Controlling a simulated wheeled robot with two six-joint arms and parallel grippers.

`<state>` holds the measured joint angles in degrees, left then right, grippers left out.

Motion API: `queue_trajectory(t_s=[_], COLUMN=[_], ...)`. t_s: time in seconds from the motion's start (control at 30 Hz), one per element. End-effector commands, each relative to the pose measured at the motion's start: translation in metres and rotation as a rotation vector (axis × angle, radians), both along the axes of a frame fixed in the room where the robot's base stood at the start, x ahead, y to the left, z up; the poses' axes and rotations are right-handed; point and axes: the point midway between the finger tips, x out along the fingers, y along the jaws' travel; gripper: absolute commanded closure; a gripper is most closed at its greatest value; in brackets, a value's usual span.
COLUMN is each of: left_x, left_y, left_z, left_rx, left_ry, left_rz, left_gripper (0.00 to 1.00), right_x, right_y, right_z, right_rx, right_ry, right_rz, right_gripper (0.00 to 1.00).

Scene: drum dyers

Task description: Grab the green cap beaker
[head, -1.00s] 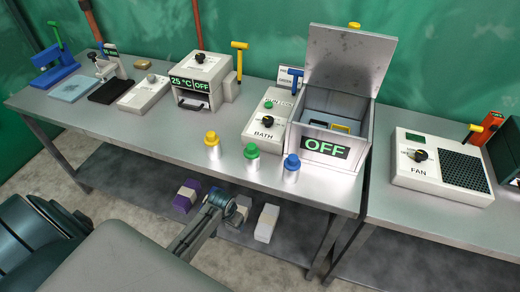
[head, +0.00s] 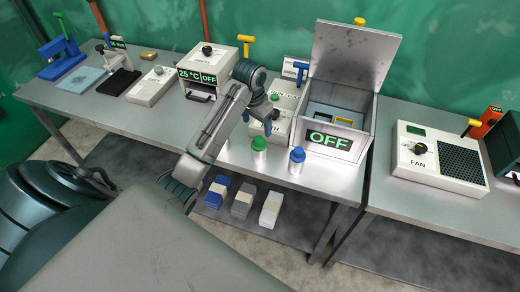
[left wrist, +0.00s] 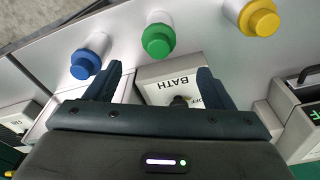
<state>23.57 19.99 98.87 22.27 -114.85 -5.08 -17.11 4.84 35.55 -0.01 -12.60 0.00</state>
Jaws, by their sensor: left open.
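The green cap beaker (head: 259,152) stands upright near the front edge of the metal table, a silver body under a green cap. My left gripper (head: 259,121) is open and empty, pointing down above and just behind it, apart from it. In the left wrist view the green cap beaker (left wrist: 158,40) lies beyond the fingertips, roughly centred between the two fingers (left wrist: 158,78). The blue cap beaker (head: 297,160) stands to its right. The yellow cap beaker (left wrist: 258,20) shows in the left wrist view; my arm hides it in the head view. My right gripper is not in view.
The bath unit (head: 281,107) is close behind the gripper. An open-lidded box with an OFF sign (head: 333,140) stands to the right, near the blue cap beaker. An oven (head: 209,65) is behind left. Stacked blocks (head: 243,201) lie on the lower shelf.

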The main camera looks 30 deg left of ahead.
Motion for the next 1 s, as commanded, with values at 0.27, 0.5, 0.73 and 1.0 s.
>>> queue_trajectory(t_s=[0.27, 0.5, 0.73, 1.0], left_x=[0.003, 0.006, 0.007, 0.011], left_y=[0.000, -0.001, -0.003, -0.004], left_z=[-0.020, -0.046, -0.067, -0.102], left_rx=[-0.001, -0.004, -0.004, -0.002], left_ry=[0.003, 0.007, 0.008, 0.004], left_rz=[-0.001, -0.001, -0.002, -0.001], left_gripper=[0.24, 0.24, 0.24, 0.24], right_x=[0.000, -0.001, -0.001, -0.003], right_y=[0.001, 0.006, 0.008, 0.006], right_z=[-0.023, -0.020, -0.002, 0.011], right_rx=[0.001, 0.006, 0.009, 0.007], right_ry=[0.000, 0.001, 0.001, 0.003], right_rz=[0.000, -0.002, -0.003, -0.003], right_gripper=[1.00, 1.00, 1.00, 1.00])
